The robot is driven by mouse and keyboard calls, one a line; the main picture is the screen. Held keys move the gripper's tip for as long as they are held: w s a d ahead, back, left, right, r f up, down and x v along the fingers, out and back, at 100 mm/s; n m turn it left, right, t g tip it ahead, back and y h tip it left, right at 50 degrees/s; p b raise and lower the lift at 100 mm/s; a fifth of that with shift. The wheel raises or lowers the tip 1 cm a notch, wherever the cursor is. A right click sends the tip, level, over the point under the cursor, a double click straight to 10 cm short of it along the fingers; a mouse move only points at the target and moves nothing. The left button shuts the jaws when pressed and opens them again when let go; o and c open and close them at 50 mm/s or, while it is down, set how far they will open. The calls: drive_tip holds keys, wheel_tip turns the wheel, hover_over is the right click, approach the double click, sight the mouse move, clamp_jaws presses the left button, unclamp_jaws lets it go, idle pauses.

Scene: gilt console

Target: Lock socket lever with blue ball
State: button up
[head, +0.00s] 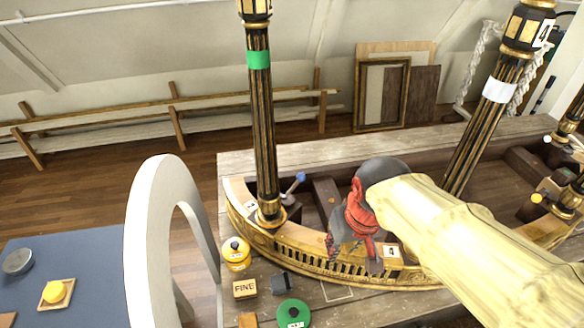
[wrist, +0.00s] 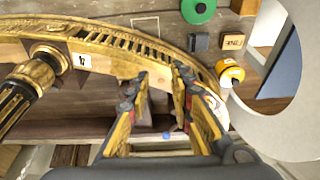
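The lever with the blue ball (head: 299,177) stands beside the foot of the green-banded black and gold post (head: 261,120), inside the curved gilt rail (head: 300,245). The lever leans to the right in the head view. The post's gold foot (head: 270,214) sits on the rail by a label 2. My gripper (head: 356,254) points down over the rail, right of the lever and near a label 4. In the wrist view my gripper (wrist: 160,72) has its fingers apart with nothing held between them. A small blue spot (wrist: 167,135), perhaps the ball, shows between the fingers.
A white arch (head: 165,200) rises at the left front. A yellow knob (head: 236,252), a FINE block (head: 245,289), a dark block (head: 281,282) and a green disc (head: 293,313) lie in front of the rail. A white-banded post (head: 485,120) stands at right.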

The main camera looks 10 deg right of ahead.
drive_tip(key=shift+n+g+y, duration=0.3)
drive_tip(key=shift+n+g, duration=0.2)
drive_tip(key=shift+g, duration=0.3)
drive_tip(key=w, duration=0.4)
drive_tip(key=w+p, duration=0.1)
drive_tip(key=w, duration=0.4)
drive_tip(key=w+f+p, duration=0.1)
drive_tip(key=w, duration=0.4)
drive_tip(key=shift+w+a, duration=0.25)
drive_tip(key=shift+a, duration=0.05)
clamp_jaws()
drive_tip(key=n+y+p, duration=0.2)
drive_tip(key=n, duration=0.4)
hover_over(301, 174)
drive_tip(key=a, duration=0.2)
wheel_tip(301, 174, down, 5)
drive_tip(key=shift+w+a+r+n+t, duration=0.1)
drive_tip(key=shift+w+a+r+n, duration=0.1)
drive_tip(key=shift+w+r+n, duration=0.45)
drive_tip(key=shift+w+a+r+n+t, duration=0.1)
drive_tip(key=shift+w+a+r+n, duration=0.2)
drive_tip(key=shift+r+n, duration=0.55)
drive_tip(key=shift+w+a+r+n+t, duration=0.15)
drive_tip(key=shift+w+r+n, duration=0.35)
drive_tip(key=shift+r+n, duration=0.25)
drive_tip(key=shift+f, duration=0.15)
